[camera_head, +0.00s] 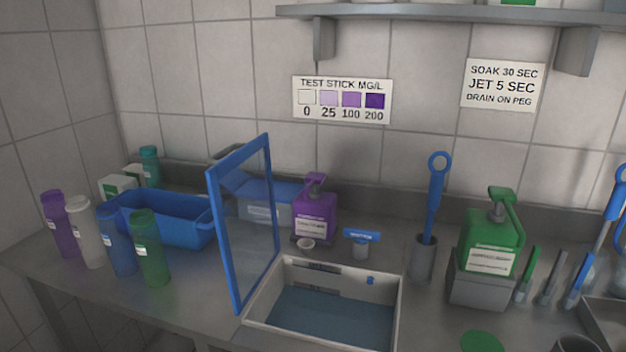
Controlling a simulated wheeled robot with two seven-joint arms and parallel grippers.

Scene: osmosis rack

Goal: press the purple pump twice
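The purple pump (315,212) is a bottle with a purple pump head and a white label. It stands upright at the back of the counter, right of the blue-framed panel and behind the white-rimmed basin. Neither of my grippers is in the head view.
The blue-framed clear panel (226,238) stands upright left of the pump. A basin (252,307) with blue liquid lies in front. A small blue-topped holder (361,238) is to the right. A green pump (490,236) stands on a grey block. Several bottles and a blue tub (180,233) fill the left.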

